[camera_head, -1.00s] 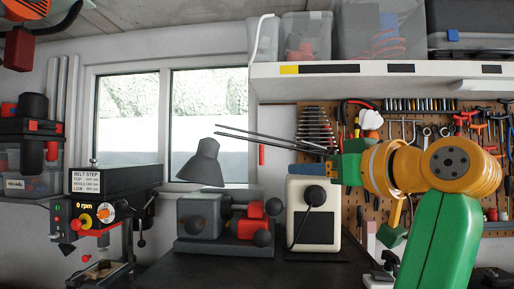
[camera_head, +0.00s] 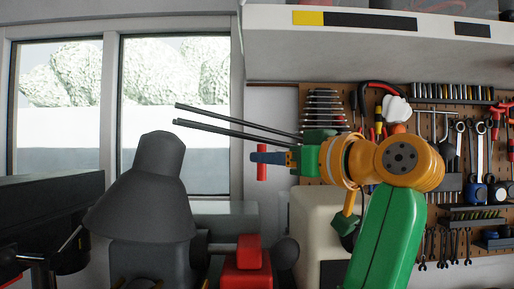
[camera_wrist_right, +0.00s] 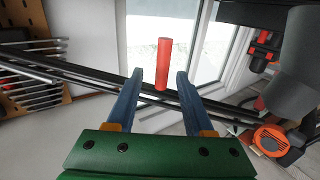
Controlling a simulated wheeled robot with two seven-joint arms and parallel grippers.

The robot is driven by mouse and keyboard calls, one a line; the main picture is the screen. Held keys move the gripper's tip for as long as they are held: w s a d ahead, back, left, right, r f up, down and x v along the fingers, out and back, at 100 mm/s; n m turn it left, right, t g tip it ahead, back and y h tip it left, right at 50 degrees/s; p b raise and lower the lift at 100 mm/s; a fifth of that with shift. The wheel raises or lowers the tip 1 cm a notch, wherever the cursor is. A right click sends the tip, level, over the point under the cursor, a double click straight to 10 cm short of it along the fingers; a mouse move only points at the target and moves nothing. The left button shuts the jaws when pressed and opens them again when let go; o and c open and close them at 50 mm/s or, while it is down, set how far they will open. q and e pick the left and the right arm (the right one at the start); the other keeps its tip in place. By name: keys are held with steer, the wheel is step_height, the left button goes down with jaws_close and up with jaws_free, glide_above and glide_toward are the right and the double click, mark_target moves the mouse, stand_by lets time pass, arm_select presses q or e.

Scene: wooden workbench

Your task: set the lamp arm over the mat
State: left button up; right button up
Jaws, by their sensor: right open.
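The lamp's grey shade (camera_head: 150,195) stands large at the left of centre in the head view. Two thin dark parallel rods (camera_head: 225,128), seemingly the lamp arm, run from above the shade toward my right gripper. A short red cylinder (camera_head: 262,173) sits upright below the rods, like a handle. My right gripper (camera_head: 256,157) is open around it. In the right wrist view the red cylinder (camera_wrist_right: 164,62) stands between the blue fingers of my right gripper (camera_wrist_right: 160,82), with a gap on both sides. The mat and my left gripper are not in view.
A grey machine with a red part (camera_head: 248,258) and a cream box (camera_head: 312,215) stand below and behind my gripper. A pegboard (camera_head: 440,130) of tools fills the right wall under a white shelf (camera_head: 370,50). A window (camera_head: 190,75) is behind the lamp.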

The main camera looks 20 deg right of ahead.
mark_target(261, 180)
steer(key=shift+w+a+r+p, duration=0.4)
steer(key=shift+a+r+p, duration=0.2)
steer(key=shift+p, duration=0.25)
steer(key=w, duration=0.1)
steer(key=w+f, duration=0.1)
steer(key=shift+w+a+f, duration=0.1)
steer(key=shift+w, duration=0.3)
steer(key=shift+w+f, duration=0.1)
steer(key=shift+w, duration=0.05)
steer(key=shift+c, duration=0.4)
steer(key=c, duration=0.4)
steer(key=shift+s+r, duration=0.2)
steer(key=shift+s, duration=0.25)
jaws_close()
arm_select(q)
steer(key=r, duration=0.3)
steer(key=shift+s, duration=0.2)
arm_select(e)
steer(key=shift+w, duration=0.1)
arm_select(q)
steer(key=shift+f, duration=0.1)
arm_select(e)
steer(key=shift+w, duration=0.1)
